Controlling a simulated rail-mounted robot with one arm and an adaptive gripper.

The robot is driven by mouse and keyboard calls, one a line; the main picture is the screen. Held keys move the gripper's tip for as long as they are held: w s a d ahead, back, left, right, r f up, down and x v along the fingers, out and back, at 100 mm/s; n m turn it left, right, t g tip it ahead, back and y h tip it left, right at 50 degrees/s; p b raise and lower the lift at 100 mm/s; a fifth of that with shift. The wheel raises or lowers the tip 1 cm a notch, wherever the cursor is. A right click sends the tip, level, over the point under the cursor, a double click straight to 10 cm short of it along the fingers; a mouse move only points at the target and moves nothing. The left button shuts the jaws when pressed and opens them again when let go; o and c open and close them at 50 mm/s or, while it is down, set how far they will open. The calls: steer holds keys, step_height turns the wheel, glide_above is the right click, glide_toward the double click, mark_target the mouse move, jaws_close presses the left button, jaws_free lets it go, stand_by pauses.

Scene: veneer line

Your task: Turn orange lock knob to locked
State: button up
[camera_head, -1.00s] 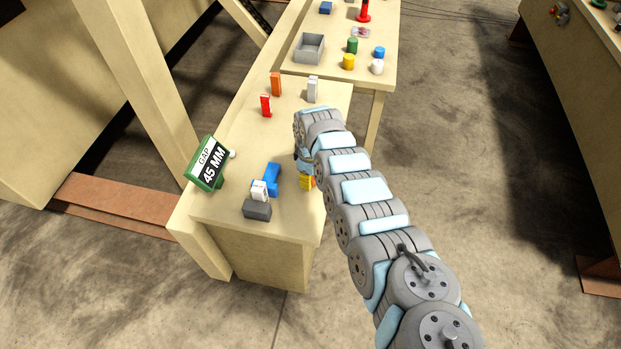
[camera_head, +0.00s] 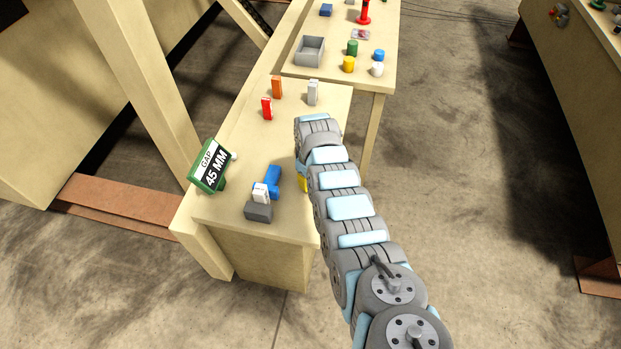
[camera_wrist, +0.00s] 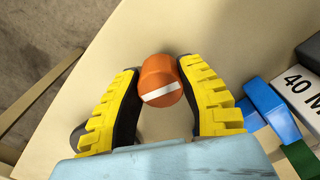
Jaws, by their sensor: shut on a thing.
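The orange lock knob (camera_wrist: 160,82) is a short round cylinder with a white stripe across its face, in the upper middle of the wrist view. The stripe runs slightly tilted, its right end higher. My gripper (camera_wrist: 159,70) has yellow ribbed fingers with dark pads, one on each side of the knob, shut on it. In the head view only a bit of yellow of my gripper (camera_head: 303,185) shows at the bench's right edge. The knob is hidden there behind my arm.
A blue clamp-like part (camera_head: 272,178) with a white block and grey base (camera_head: 259,211) stands left of my gripper. A green sign (camera_head: 210,168) reads "GAP 45 MM". Red (camera_head: 267,108), orange (camera_head: 277,87) and white (camera_head: 313,92) blocks stand farther back.

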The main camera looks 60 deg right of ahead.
steer(key=m, duration=0.4)
steer(key=shift+a, duration=0.1)
steer(key=m, duration=0.4)
steer(key=shift+b, duration=0.35)
steer(key=m, duration=0.3)
steer(key=shift+f+m, duration=0.1)
steer(key=shift+m, duration=0.2)
steer(key=shift+w+m+b, duration=0.1)
steer(key=shift+m+b, duration=0.75)
steer(key=shift+m, duration=0.55)
steer(key=o, duration=1.2)
steer(key=shift+a, duration=0.1)
